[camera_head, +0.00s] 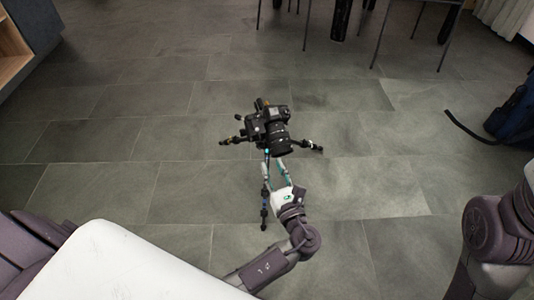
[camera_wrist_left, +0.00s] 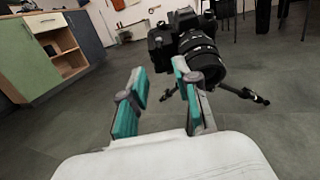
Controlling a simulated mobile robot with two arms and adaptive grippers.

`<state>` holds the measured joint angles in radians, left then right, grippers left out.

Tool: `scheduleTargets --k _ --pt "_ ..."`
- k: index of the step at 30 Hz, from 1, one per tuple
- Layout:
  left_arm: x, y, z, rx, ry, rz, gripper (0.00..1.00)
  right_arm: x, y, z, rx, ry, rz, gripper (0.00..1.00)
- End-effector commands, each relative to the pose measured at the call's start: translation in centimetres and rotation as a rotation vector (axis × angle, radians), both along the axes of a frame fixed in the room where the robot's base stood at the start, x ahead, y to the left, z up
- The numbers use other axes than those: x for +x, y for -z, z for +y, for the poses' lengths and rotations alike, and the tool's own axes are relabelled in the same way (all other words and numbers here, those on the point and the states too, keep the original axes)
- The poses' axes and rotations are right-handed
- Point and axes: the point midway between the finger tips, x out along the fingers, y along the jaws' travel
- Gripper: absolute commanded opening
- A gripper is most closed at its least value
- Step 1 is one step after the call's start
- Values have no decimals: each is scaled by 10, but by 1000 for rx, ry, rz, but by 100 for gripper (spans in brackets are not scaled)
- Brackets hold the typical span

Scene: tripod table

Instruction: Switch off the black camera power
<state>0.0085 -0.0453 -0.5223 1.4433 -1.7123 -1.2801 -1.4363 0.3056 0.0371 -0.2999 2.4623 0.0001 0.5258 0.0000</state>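The black camera (camera_head: 257,121) sits on a black tripod (camera_head: 313,147) standing on the floor in the middle of the head view. Its lens points down toward the robot. My left gripper (camera_head: 274,159) is just below the lens in the head view. In the left wrist view, the camera (camera_wrist_left: 163,48) is beyond and to the right of my left gripper (camera_wrist_left: 160,70). The teal-padded fingers are apart with nothing between them. The right fingertip overlaps the lens in the picture; I cannot tell whether it touches. The power switch cannot be made out. My right gripper is out of view.
The grey tiled floor (camera_head: 110,140) around the tripod is clear. Chair and table legs (camera_head: 380,35) stand at the back. A dark blue bag (camera_head: 514,115) with a strap lies at the right. An open wooden cabinet (camera_head: 12,45) stands at the far left.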

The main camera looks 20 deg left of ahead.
Motion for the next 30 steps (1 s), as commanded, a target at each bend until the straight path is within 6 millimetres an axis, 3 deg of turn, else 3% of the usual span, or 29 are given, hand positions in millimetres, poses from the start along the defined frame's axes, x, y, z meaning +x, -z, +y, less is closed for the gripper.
scheduleTargets --k 7,24,27,30 --pt "-18 2 -17 1 0 -1 31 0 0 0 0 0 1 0" --pt "-19 2 -18 -3 1 -1 31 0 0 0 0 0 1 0" --pt "-15 1 -20 -59 36 -6 31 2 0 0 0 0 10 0" --pt "-5 2 -28 -224 130 -23 31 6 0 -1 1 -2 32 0"
